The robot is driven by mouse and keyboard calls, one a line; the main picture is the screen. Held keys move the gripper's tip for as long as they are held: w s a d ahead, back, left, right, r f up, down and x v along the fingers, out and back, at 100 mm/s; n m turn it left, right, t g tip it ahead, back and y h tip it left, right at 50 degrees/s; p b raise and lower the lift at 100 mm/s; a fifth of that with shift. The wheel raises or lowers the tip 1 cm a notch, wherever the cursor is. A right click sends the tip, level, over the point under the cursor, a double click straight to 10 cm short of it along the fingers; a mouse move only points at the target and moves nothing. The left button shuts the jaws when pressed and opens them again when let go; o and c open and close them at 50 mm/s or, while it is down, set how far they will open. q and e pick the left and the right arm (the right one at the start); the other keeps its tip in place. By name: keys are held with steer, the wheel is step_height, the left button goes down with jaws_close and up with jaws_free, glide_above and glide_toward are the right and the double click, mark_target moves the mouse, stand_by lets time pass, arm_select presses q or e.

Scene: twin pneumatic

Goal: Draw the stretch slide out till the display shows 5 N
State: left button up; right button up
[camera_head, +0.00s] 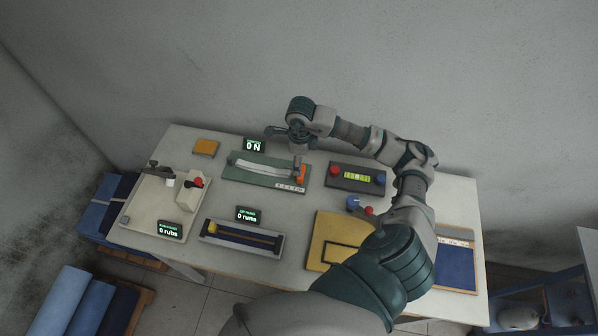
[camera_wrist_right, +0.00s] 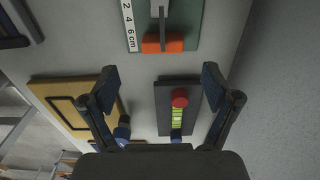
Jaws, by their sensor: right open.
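The stretch device is a green plate (camera_head: 238,176) with a pale strip along it and an orange slide handle (camera_head: 301,174) at its right end. Its display (camera_head: 254,145) reads 0 N. In the right wrist view the orange handle (camera_wrist_right: 163,45) lies beyond the fingertips, beside a white scale (camera_wrist_right: 129,25) marked 2, 4, 6 cm. My right gripper (camera_wrist_right: 158,76) is open and empty, and the handle is not between its fingers. My left gripper is not in view.
A dark box (camera_head: 342,183) with red and blue knobs stands right of the plate. A yellow board (camera_head: 323,240) lies nearer. A white device (camera_head: 150,207) stands at left, and a slider tray (camera_head: 240,247) in front. A small orange-brown block (camera_head: 206,147) lies at the back left.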

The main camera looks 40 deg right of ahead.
mark_target(304, 172)
steer(key=f, duration=0.1)
steer(key=d+f, duration=0.1)
steer(key=f, duration=0.2)
steer(key=shift+d+f, duration=0.3)
steer(key=shift+d, duration=0.05)
step_height(304, 172, down, 3)
steer(key=shift+a+f, duration=0.15)
steer(key=shift+f, duration=0.05)
steer(key=shift+a+f, duration=0.15)
steer(key=shift+a, duration=0.8)
steer(key=shift+d, duration=0.1)
steer(key=shift+c, duration=0.9)
steer(key=shift+d, duration=0.5)
steer(key=c, duration=0.8)
steer(key=shift+s+d, duration=0.1)
steer(key=shift+d, duration=0.1)
jaws_close()
steer(key=shift+s+d+f, duration=0.1)
steer(key=shift+s, duration=0.1)
steer(key=shift+s+b, duration=0.1)
steer(key=shift+b, duration=0.2)
steer(key=o, duration=1)
jaws_free()
steer(key=shift+d, duration=0.15)
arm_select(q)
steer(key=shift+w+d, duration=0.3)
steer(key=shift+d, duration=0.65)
arm_select(e)
steer(key=shift+d+r, duration=0.15)
steer(key=shift+r, duration=5.75)
